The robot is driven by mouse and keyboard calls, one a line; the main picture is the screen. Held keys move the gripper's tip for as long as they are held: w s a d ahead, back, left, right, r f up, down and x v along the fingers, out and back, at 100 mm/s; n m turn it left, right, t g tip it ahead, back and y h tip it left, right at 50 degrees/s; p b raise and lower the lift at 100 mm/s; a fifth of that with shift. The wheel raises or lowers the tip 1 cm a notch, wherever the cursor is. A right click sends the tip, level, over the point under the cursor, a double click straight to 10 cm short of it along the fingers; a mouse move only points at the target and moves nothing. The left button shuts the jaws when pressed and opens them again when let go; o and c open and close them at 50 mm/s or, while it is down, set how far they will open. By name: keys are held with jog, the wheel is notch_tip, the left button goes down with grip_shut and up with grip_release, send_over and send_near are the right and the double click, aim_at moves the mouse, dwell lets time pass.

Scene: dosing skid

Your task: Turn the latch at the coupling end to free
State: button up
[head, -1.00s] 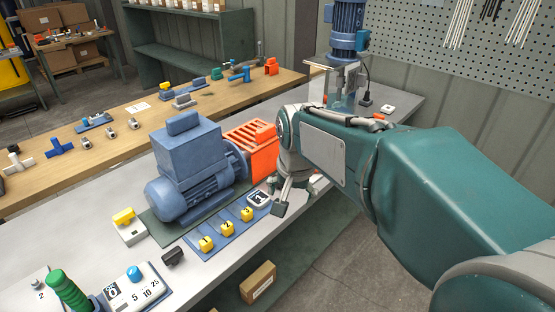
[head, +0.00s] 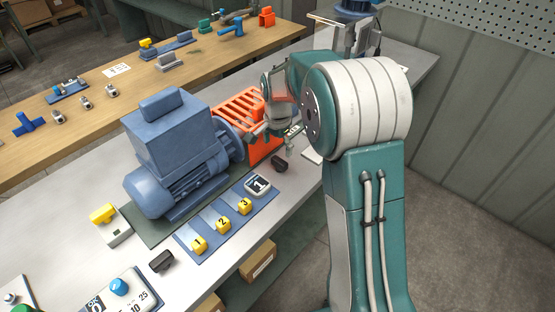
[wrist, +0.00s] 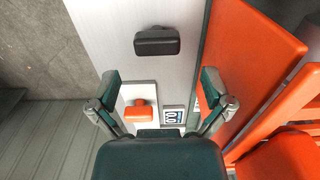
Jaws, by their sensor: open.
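The latch at the coupling end is a small black knob (head: 279,164) on the grey bench beside the orange coupling guard (head: 240,110). In the wrist view the black latch (wrist: 157,42) lies crosswise at upper middle, beyond my fingertips and apart from them. My gripper (wrist: 159,88) is open and empty, its two fingers spread above the bench strip. The right finger overlaps the edge of the orange guard in that view. In the head view my gripper (head: 288,144) is small and partly hidden, just behind the latch.
A second black latch (head: 161,261) sits at the motor's near end. A white plate with an orange knob (wrist: 139,113) and a small display (wrist: 173,116) lie between my fingers in view. The blue motor (head: 175,150) and numbered yellow blocks (head: 222,225) stand nearby.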

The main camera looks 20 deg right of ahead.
aim_at(279, 160)
jog(key=f, duration=0.3)
jog(key=d+f, duration=0.1)
jog(key=f, duration=0.1)
jog(key=shift+f, duration=0.25)
jog(key=shift+a+f, duration=0.1)
jog(key=shift+f, duration=0.25)
jog(key=shift+a, duration=0.2)
jog(key=shift+c, duration=1.3)
jog(key=shift+d, duration=0.1)
jog(key=c, duration=0.7)
